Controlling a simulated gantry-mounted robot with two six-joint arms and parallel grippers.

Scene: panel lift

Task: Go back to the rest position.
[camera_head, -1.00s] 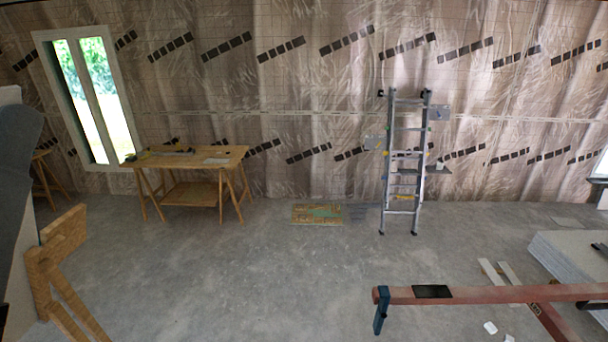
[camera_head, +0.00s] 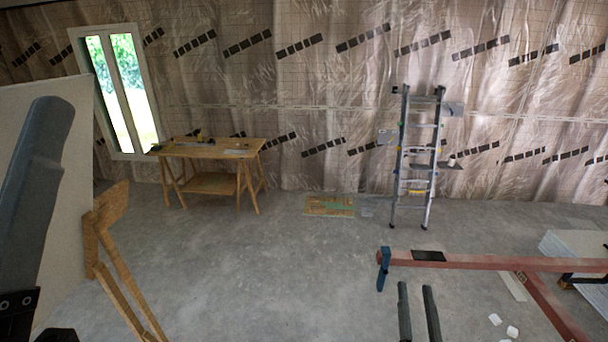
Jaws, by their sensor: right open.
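My right gripper (camera_head: 416,287) shows at the bottom right of the head view. Its two dark fingers point up the picture, apart, with only bare floor seen between them. They are below the red beam (camera_head: 500,262) in the picture; the distance to it is unclear. A dark grey part of my left arm (camera_head: 38,190) stands at the left edge, in front of a large pale panel (camera_head: 75,110). No left fingertips can be made out. A wooden support (camera_head: 108,215) stands at the panel's right edge.
A wooden workbench (camera_head: 212,150) and a metal ladder (camera_head: 417,160) stand near the foil-covered wall. A flat board (camera_head: 329,206) lies on the floor. A stack of pale sheets (camera_head: 575,245) is at the right. The middle floor (camera_head: 270,270) is clear.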

